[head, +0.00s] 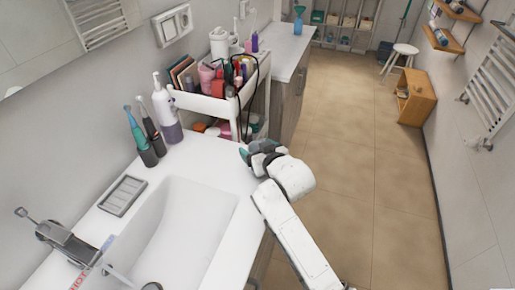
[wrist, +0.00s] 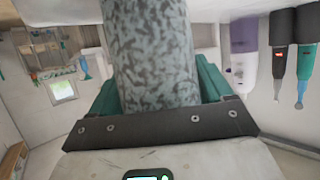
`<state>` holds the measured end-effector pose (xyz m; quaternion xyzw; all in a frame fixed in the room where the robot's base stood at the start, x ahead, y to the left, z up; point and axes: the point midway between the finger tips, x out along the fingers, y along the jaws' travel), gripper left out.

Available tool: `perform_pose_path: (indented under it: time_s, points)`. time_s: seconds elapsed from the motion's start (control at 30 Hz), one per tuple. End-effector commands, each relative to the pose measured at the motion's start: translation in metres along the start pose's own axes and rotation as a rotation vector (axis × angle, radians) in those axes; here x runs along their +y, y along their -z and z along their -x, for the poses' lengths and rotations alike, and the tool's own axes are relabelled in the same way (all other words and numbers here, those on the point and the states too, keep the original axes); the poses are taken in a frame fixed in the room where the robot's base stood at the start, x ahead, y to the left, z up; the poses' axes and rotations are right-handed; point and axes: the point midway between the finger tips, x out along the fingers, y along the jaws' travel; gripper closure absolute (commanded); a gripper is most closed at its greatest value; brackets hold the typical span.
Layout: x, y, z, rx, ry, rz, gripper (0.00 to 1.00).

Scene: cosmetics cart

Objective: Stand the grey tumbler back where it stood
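The grey speckled tumbler (wrist: 150,55) fills the middle of the wrist view, between the two teal fingers of my gripper (wrist: 160,90). The fingers sit close along both its sides, and the gripper looks shut on it. One end of the tumbler runs out of the top of that picture, so I cannot tell whether it touches the counter. In the head view my gripper (head: 257,151) is over the right edge of the white washbasin counter (head: 210,158); the tumbler is mostly hidden there by the hand.
A white cart (head: 216,105) crowded with cosmetics stands behind the counter. Electric toothbrushes in dark holders (head: 148,156) and a white-purple bottle (head: 167,115) stand at the counter's left. A soap dish (head: 123,196) lies by the basin (head: 185,235). Bare counter lies between bottle and gripper.

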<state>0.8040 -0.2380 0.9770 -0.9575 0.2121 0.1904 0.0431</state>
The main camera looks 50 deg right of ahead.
Motion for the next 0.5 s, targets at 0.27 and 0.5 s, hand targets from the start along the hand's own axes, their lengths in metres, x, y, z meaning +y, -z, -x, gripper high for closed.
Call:
perform_pose_path:
  time_s: [0.27,0.5]
  points:
    - [-0.0001,0.0004,0.0002,0.0,0.0,0.0,0.0]
    - [-0.0001,0.004,0.0025,0.0,0.0,0.0,0.0]
